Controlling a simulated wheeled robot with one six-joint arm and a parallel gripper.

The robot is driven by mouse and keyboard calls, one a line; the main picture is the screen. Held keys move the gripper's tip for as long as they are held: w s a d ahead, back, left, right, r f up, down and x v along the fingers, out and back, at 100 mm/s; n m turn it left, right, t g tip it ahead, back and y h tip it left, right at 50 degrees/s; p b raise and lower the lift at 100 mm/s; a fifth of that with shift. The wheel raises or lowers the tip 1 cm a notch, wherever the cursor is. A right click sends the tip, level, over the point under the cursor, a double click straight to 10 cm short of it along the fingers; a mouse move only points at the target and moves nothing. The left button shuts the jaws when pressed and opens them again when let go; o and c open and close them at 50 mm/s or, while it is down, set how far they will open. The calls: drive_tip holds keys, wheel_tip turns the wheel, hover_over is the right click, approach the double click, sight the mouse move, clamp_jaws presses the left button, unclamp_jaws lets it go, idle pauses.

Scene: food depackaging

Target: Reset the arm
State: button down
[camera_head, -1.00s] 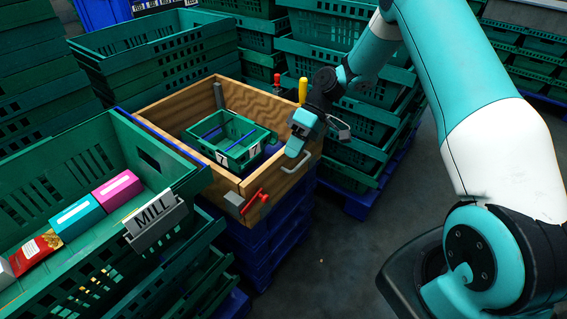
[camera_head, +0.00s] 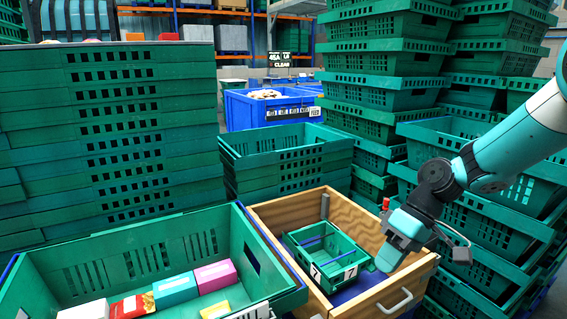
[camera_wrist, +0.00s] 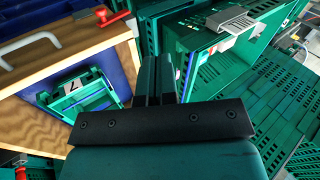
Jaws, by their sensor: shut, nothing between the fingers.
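My gripper (camera_head: 389,259) is shut and empty. In the head view it hangs over the right side of an open wooden box (camera_head: 355,303), near its front handle. In the wrist view my gripper's fingers (camera_wrist: 157,80) point up the picture, pressed together, with nothing between them. My arm (camera_head: 520,150) reaches in from the right.
A small green crate (camera_head: 352,258) marked 7 sits inside the wooden box. A large green crate (camera_head: 160,238) at the left holds several coloured packets. Stacks of green crates (camera_head: 385,70) stand behind and to the right. A blue bin (camera_head: 240,111) stands farther back.

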drive_tip(key=s+a+r+t+h+p, duration=0.1)
drive_tip(key=s+a+r+p, duration=0.1)
drive_tip(key=s+r, duration=0.5)
drive_tip(key=s+a+r+t+h+p, duration=0.1)
drive_tip(key=s+a+r+p, duration=0.1)
drive_tip(key=s+r, duration=0.6)
drive_tip(key=s+a, duration=0.1)
drive_tip(key=s, duration=0.5)
drive_tip(key=shift+s+a+r+t, duration=0.15)
drive_tip(key=shift+a+t, duration=0.2)
drive_tip(key=shift+t, duration=0.05)
